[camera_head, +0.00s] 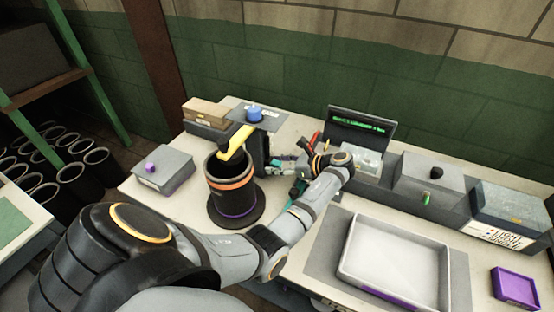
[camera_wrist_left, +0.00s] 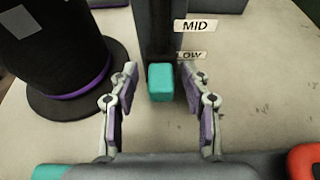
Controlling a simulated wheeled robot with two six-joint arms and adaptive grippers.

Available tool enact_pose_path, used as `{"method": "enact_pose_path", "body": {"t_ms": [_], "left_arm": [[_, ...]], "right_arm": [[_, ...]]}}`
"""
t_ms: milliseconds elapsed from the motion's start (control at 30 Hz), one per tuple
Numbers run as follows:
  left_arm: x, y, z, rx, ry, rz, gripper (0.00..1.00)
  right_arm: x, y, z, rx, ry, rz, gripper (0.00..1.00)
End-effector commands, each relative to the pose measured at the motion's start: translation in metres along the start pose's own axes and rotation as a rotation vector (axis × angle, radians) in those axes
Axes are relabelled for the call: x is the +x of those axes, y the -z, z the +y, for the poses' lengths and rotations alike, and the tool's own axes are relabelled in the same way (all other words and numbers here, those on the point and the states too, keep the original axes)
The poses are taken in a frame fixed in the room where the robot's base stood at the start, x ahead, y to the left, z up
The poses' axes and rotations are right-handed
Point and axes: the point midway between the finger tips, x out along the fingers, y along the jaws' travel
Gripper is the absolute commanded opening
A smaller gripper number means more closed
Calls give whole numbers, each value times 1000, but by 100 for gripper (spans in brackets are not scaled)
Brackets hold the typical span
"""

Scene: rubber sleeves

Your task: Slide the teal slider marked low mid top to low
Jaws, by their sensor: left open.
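The teal slider (camera_wrist_left: 160,83) is a small block at the foot of a dark upright post (camera_wrist_left: 160,25) in the left wrist view. It stands level with or just below the LOW label (camera_wrist_left: 192,56), whose first letter is partly hidden. The MID label (camera_wrist_left: 194,26) is above it; the top mark is out of view. My left gripper (camera_wrist_left: 158,78) is open, with one finger on each side of the slider and visible gaps between. In the head view my left gripper (camera_head: 284,166) points left at the dark post (camera_head: 261,154). My right gripper is not in view.
A black cylinder with orange and purple bands (camera_head: 231,190) stands close left of the post, a yellow piece above it. A white tray (camera_head: 445,270) lies front right. Grey boxes (camera_head: 428,180) and a dark screen (camera_head: 360,124) line the back. Bare table shows around the slider's foot.

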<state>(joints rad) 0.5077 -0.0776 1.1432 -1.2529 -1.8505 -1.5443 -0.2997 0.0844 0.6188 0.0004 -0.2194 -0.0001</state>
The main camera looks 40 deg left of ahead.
Motion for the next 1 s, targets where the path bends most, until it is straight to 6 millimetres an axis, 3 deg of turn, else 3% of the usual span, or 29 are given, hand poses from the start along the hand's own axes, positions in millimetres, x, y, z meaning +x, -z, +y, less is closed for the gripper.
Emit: {"method": "enact_pose_path", "body": {"t_ms": [300,500,667,1000], "left_arm": [[-70,1,-1,2,2,5,47],[-106,1,-1,3,1,4,47],[-116,1,0,2,0,2,47],[-116,1,0,1,0,2,47]], "right_arm": [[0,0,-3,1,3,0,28],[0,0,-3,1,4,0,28],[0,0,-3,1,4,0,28],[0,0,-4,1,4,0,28]]}}
